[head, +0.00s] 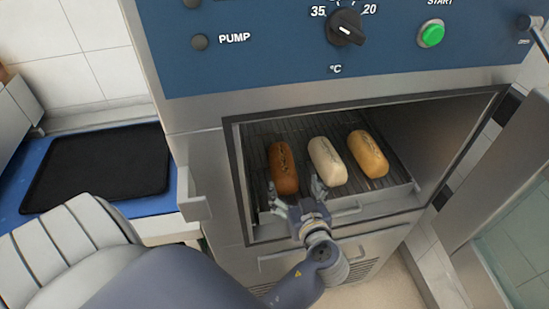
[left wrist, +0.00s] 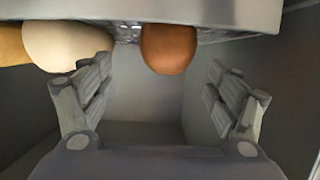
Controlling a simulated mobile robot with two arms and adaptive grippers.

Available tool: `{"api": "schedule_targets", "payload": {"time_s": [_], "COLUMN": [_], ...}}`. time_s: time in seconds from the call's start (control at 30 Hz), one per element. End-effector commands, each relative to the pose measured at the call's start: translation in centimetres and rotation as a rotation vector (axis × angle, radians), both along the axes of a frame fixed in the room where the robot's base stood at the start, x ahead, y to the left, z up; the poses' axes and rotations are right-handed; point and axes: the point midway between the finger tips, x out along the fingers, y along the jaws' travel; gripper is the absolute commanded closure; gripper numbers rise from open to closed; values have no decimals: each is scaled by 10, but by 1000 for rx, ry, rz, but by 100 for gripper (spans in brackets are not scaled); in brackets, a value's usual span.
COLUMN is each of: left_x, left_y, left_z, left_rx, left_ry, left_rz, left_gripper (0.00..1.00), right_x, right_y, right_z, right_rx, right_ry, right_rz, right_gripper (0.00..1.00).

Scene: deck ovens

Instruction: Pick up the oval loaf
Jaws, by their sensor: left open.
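Three oblong, rounded loaves lie side by side on a rack (head: 262,143) inside the open oven chamber. A dark brown loaf (head: 284,168) is on the left, a pale loaf (head: 327,161) in the middle and a golden loaf (head: 368,153) on the right. I cannot tell which one the task calls oval. My left gripper (head: 295,199) is open and empty at the chamber's front, just before the brown and pale loaves. In the left wrist view, the brown loaf's end (left wrist: 168,49) shows beyond the spread fingers, and the pale loaf (left wrist: 66,45) is partly behind one finger.
The oven door (head: 505,165) stands open at the right. The chamber's side walls and front frame border the rack closely. A black tray (head: 100,165) lies on a blue surface at the left. A control panel (head: 270,50) is above the opening.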

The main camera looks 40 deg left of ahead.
Motion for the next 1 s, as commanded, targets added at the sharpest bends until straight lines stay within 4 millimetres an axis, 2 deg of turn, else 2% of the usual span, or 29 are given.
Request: {"api": "schedule_targets", "payload": {"time_s": [0.07,0.27,0.37,0.5,0.63,0.77,1.0], "left_x": [4,24,32,37,46,58,70], "left_y": [2,24,34,40,50,63,76], "left_z": [1,-5,-9,-13,-13,-15,-26], "left_rx": [4,8,7,4,8,7,3], "left_ry": [-9,-11,-10,-10,-9,-8,-8], "left_rz": [0,0,0,0,1,1,0], "left_gripper": [18,18,18,18,18,18,18], "right_x": [-2,-4,-4,-3,-2,-2,-2], "right_y": [1,20,17,2,-6,-4,8], "right_z": [2,12,15,17,26,37,41], "right_rx": [2,23,20,2,-7,-4,10], "right_ry": [2,5,4,4,3,2,1], "right_rz": [-1,-6,-4,-2,-2,-1,-5], "right_gripper": [60,60,60,60,60,60,60]}}
